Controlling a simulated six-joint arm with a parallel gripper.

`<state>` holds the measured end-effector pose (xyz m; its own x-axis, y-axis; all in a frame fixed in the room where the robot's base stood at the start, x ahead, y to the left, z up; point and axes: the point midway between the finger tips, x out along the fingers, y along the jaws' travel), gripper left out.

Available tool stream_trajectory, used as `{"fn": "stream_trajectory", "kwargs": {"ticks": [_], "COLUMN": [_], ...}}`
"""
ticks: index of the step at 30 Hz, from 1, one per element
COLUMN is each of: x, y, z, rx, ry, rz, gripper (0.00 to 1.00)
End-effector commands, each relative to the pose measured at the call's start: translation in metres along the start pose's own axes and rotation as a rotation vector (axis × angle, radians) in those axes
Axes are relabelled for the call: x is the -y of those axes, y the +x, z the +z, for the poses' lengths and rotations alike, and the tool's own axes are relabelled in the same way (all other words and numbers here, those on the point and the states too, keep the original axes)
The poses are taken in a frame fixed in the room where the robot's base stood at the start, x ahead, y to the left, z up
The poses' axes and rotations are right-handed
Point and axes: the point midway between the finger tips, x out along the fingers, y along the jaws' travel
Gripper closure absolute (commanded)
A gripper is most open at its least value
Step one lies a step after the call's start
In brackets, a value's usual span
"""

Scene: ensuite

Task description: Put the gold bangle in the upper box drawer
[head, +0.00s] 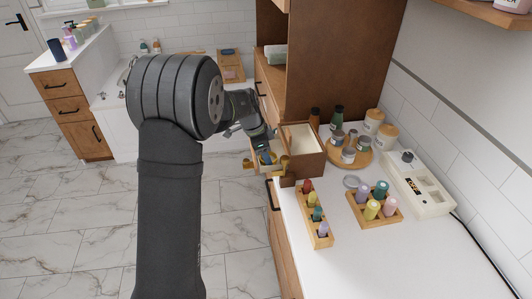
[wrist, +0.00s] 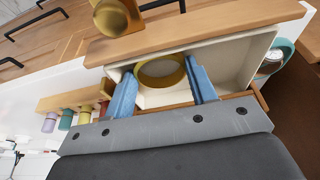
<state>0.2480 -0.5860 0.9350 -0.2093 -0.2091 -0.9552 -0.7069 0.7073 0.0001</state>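The gold bangle (wrist: 161,72) lies between the blue fingertips of my gripper (wrist: 163,80) in the wrist view, its two sides against them. It is over or inside a pulled-out, cream-lined box drawer (wrist: 190,31) with a wooden front. Whether the bangle touches the drawer floor is unclear. A gold knob (wrist: 115,17) sticks out from the drawer front. In the head view, my gripper (head: 264,156) is at the left side of the brown box (head: 305,167), over the pulled-out drawer; the bangle is small and hard to separate from the gold knobs there.
The box stands at the counter's left edge, with the floor beyond. A rack of coloured bottles (head: 324,233), a second bottle rack (head: 376,208), a round tray of jars (head: 350,158) and a white device (head: 418,184) stand nearby. The front counter (head: 400,265) is clear.

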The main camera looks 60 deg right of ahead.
Motion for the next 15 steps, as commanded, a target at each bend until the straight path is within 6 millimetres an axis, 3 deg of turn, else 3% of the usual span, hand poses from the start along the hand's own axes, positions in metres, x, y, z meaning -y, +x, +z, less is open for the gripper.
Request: {"fn": "stream_trajectory", "kwargs": {"ticks": [10, 15], "x": [0.000, 0.001], "y": [-0.002, -0.021], "z": [-0.001, -0.001], "rx": [0.000, -0.001], "ry": [0.000, 0.000], "rz": [-0.001, -0.004], "gripper": [0.41, 0.41]}}
